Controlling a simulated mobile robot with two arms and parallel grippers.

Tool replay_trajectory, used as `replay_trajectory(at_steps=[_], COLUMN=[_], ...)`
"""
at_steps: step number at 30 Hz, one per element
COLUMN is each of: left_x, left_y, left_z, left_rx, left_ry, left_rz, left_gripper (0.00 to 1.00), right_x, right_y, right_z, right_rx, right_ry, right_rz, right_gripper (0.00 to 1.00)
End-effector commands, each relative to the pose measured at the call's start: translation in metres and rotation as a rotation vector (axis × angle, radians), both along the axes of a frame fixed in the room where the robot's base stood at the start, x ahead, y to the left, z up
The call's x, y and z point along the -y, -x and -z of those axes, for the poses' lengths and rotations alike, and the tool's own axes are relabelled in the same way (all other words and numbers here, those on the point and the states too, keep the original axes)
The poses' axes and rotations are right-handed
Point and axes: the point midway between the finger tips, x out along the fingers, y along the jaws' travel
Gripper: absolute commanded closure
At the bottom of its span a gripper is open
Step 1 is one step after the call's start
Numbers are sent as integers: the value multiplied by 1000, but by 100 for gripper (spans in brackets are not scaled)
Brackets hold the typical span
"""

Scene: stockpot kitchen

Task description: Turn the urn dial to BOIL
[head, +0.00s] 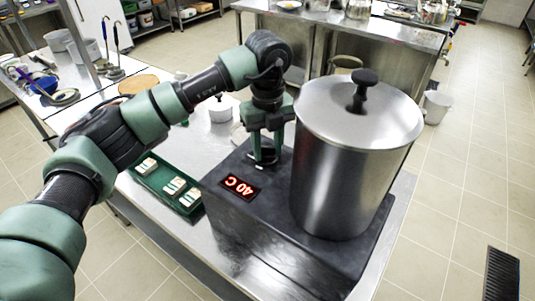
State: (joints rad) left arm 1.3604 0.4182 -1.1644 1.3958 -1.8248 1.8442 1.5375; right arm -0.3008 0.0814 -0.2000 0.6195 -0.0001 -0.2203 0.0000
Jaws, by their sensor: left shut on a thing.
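The urn is a tall steel pot (338,170) with a lid and black knob (362,88), standing on a dark base (265,225). A red display (240,187) on the base reads 40 C, upside down in the head view. My left gripper (264,158) points down at the base, left of the pot and just behind the display. It is shut on a small silvery piece there, which looks like the dial. The fingers hide most of it, and I cannot read any dial marks. My right gripper is not in view.
A green tray (148,182) with several small white packs lies on the steel table left of the base. A white pot (221,112) and a round brown board (139,84) are farther back. The pot stands close to the right of my left gripper.

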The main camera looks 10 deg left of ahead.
Motion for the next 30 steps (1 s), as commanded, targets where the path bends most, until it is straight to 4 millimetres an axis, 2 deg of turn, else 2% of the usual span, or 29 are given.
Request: replay_trajectory(at_steps=[1, 12, 30], left_x=[0, 0, 0], left_y=[0, 0, 1], left_z=[5, 4, 3], left_rx=[0, -1, -3], left_ry=[-1, -2, 0], left_rz=[43, 394, 935], left_gripper=[100, 100, 100], right_x=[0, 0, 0], right_y=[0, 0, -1], right_z=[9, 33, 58], right_rx=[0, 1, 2], right_ry=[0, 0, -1], right_rz=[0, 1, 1], right_gripper=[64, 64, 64])
